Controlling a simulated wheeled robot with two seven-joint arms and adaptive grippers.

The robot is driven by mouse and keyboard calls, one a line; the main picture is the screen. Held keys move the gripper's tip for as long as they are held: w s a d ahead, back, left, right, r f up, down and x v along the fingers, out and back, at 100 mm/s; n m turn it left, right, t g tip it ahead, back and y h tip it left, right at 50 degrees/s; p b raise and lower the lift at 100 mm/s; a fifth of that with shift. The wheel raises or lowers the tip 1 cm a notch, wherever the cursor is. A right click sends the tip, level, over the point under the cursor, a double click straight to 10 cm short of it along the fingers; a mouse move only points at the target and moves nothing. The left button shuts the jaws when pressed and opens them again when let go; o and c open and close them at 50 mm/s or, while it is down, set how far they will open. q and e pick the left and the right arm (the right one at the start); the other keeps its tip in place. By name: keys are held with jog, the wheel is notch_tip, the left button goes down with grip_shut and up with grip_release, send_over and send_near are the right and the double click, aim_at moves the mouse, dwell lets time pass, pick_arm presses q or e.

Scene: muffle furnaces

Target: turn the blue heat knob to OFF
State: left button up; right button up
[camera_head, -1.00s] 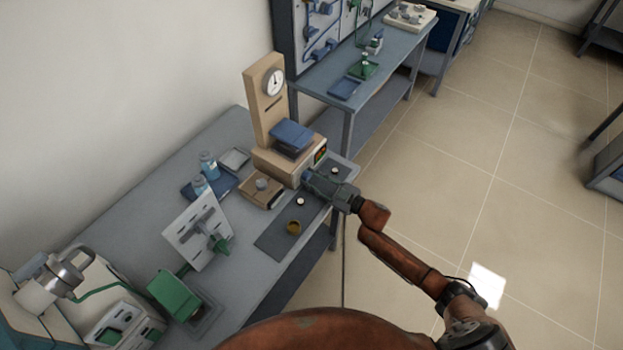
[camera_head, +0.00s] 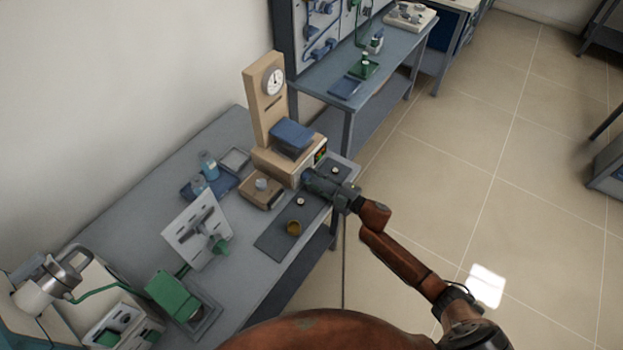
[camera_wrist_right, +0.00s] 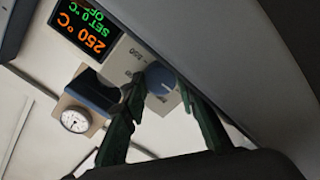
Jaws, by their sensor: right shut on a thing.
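The blue heat knob (camera_wrist_right: 158,76) is on the pale front panel of the beige furnace (camera_head: 272,160), in the right wrist view. My right gripper (camera_wrist_right: 161,82) has its two dark green fingers on either side of the knob and is shut on it. In the head view the right gripper (camera_head: 308,179) meets the furnace front and hides the knob. The display (camera_wrist_right: 87,28) beside the knob reads 250 °C in orange and SET 0 °C in green, with a partly cut-off "OF" line. My left gripper is not in view.
The furnace stands on a grey bench (camera_head: 130,225). A tilted white panel (camera_head: 183,238) and a green box (camera_head: 173,297) stand nearer. Open floor lies to the right.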

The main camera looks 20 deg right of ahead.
jog(key=shift+f, duration=0.1)
dwell(0.3)
jog(key=o, duration=1.1)
jog(key=shift+s, duration=0.1)
jog(key=shift+o, duration=0.2)
